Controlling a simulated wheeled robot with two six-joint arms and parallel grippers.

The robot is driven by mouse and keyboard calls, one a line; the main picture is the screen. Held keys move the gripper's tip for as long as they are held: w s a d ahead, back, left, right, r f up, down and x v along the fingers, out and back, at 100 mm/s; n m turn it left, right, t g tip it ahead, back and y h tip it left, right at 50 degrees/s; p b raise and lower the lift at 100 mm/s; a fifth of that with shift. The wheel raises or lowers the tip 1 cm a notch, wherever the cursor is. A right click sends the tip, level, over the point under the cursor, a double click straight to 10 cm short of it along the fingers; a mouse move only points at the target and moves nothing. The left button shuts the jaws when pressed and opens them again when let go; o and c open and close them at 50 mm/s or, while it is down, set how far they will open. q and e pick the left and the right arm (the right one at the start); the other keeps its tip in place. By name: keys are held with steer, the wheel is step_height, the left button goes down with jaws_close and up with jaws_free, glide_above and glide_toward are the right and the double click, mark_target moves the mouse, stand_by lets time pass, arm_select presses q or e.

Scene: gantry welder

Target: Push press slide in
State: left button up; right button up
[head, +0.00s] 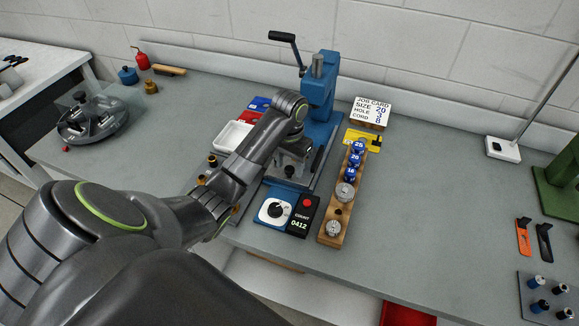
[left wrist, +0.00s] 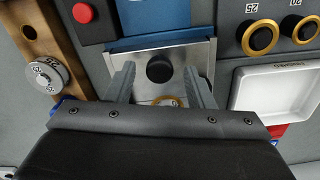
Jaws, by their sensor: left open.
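The blue press (head: 321,88) stands on the grey bench, with its black-handled lever raised at the top left. In the left wrist view, the press slide is a silver plate (left wrist: 193,52) with a round black knob (left wrist: 160,69). A brass-coloured ring (left wrist: 168,102) lies just beyond the knob, partly hidden by my gripper body. My left gripper (left wrist: 161,86) is open, with one finger on each side of the knob and a gap visible on both sides. In the head view my left arm hides much of the slide. My right gripper is not in view.
A wooden rack (head: 331,229) with blue and metal pieces stands right of the press. A counter box (head: 302,216) and a dial box (head: 273,211) sit at its front. A white tray (head: 233,137) is to the left.

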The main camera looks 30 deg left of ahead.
arm_select(q)
jaws_close()
stand_by(0.4)
steer(key=shift+a, duration=0.1)
